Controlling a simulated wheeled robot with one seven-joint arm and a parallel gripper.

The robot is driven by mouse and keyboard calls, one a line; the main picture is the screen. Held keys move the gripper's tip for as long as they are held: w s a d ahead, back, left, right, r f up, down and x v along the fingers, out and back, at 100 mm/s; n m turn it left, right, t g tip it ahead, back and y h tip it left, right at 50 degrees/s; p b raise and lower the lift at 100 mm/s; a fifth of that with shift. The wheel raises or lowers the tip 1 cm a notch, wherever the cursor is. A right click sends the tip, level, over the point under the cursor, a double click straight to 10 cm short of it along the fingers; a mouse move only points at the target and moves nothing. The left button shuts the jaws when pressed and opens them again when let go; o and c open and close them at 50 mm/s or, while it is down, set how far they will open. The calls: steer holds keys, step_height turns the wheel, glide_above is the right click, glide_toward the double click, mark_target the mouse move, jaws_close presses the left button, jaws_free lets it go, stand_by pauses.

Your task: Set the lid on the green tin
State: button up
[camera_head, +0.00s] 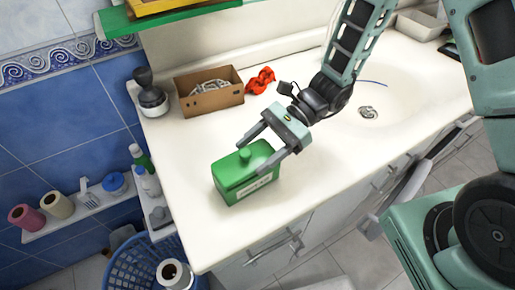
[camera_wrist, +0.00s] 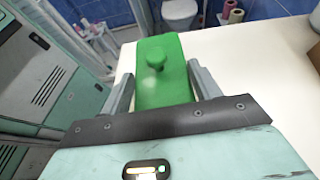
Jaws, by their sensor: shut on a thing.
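The green tin (camera_head: 248,190) is a box with a pale label, standing on the white counter near its front edge. The green lid (camera_head: 232,168), with a round knob on top, lies over the tin's mouth and looks level and lined up with it. I cannot tell whether it is fully seated. My gripper (camera_head: 253,157) reaches down from the upper right, its fingers shut on the lid from two sides. In the wrist view the lid (camera_wrist: 160,85) and its knob lie between the two fingers. The tin's body is mostly hidden there.
A cardboard box (camera_head: 210,97), a red object (camera_head: 261,80) and a dark-topped dispenser (camera_head: 150,98) stand at the counter's back. A drain (camera_head: 368,112) is to the right. A blue basket (camera_head: 143,262) is below left. The counter right of the tin is clear.

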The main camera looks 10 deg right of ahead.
steer(key=shift+f, duration=0.4)
stand_by(0.4)
steer(key=o, duration=1.1)
steer(key=shift+c, duration=0.2)
steer(key=b+v, duration=0.2)
steer(key=v, duration=1.5)
steer(key=shift+d+b, duration=0.2)
steer(key=shift+b, duration=0.2)
steer(key=s+a+r+n+t+h, duration=0.1)
steer(key=s+a+n+t+h, duration=0.1)
steer(key=s+a+n+h, duration=0.3)
steer(key=s+a+r+n+t+h, duration=0.2)
steer(key=s+a+n+h, duration=0.2)
steer(key=s+n+h, duration=0.3)
steer(key=s+n, duration=0.5)
steer(key=n, duration=0.4)
steer(key=shift+s+a+r+n+t, duration=0.15)
steer(key=shift+s+a+n+t, duration=0.15)
steer(key=shift+a+n, duration=0.1)
